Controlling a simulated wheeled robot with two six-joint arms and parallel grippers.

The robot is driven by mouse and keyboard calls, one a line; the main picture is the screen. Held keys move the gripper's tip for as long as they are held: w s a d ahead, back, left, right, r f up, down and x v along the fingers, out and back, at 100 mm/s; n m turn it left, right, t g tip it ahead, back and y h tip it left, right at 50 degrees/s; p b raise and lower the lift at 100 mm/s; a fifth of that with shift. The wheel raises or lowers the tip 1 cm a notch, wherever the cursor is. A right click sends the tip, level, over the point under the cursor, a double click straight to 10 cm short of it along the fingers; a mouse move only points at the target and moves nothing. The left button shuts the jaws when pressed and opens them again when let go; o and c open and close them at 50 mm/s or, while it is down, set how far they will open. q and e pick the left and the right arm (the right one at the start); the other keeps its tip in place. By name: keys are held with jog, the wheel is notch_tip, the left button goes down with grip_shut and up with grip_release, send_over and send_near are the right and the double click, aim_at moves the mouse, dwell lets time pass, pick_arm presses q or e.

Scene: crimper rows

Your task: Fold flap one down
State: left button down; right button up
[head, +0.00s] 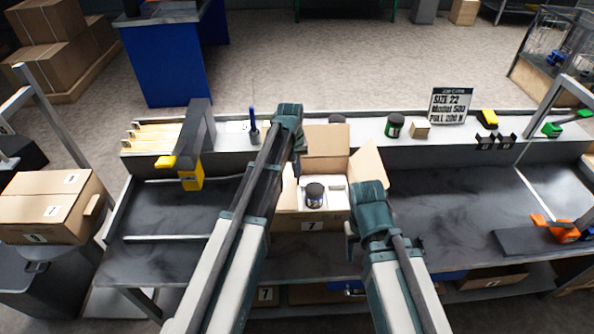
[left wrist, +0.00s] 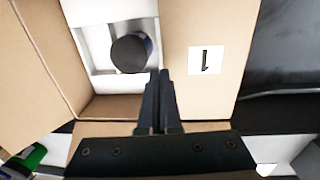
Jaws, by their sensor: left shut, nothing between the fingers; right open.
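An open cardboard box (head: 312,226) marked 7 holds a dark jar (head: 314,194) in a white insert. The jar also shows in the left wrist view (left wrist: 130,52). Flap one (left wrist: 205,95), with a label reading 1, stands open along the box's left side; in the head view my left arm mostly hides it. The back flap (head: 325,140) stands up and the right flap (head: 370,168) leans outward. My left gripper (head: 300,146) is shut and empty at the box's back left corner, beside flap one (left wrist: 160,75). My right gripper (head: 350,232) is open at the front right corner.
A white shelf behind the box carries a green-labelled jar (head: 394,126), a small carton (head: 420,130) and a sign (head: 451,105). A yellow-tipped device (head: 192,178) stands left. An orange tool (head: 555,230) lies at the right. Dark bench on both sides is largely clear.

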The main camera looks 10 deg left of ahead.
pick_arm(q)
notch_tip(320, 180, up, 14)
jog(key=p, duration=1.3)
jog(key=shift+f, duration=0.25)
jog(key=s+d+m+y, duration=0.1)
jog(key=s+d+m, duration=0.2)
jog(key=s, duration=0.9)
jog(key=s+d+m+y, duration=0.1)
jog(key=s+d+m, duration=0.3)
jog(key=s, duration=0.9)
jog(key=d, duration=0.3)
jog(key=shift+d, duration=0.35)
